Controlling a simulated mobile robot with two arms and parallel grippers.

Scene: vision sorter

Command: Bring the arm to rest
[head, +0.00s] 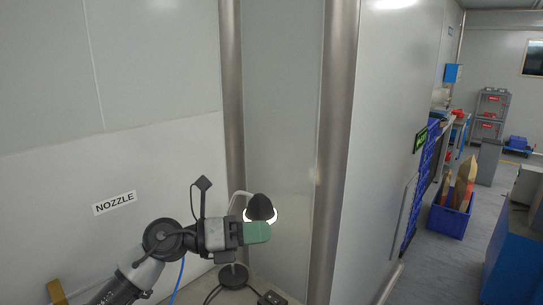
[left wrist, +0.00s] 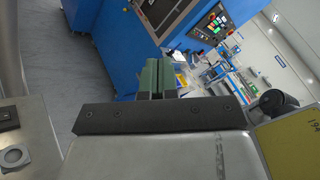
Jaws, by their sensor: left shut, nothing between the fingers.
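My left arm comes in from the lower left of the head view. My left gripper (head: 258,232) has green fingers that are closed together and point to the right, with nothing held. The shut green fingers also show in the left wrist view (left wrist: 157,78), pointing away from the camera. In the head view the gripper is in front of a desk lamp and hides part of its stem; I cannot tell whether they touch. My right gripper is in neither view.
The black-shaded, lit lamp (head: 261,207) stands on a round base in the wall corner. A NOZZLE label (head: 114,203) is on the left wall. A blue bin (head: 450,214) stands on the floor at right. In the left wrist view a blue machine (left wrist: 120,50) stands beyond the fingers.

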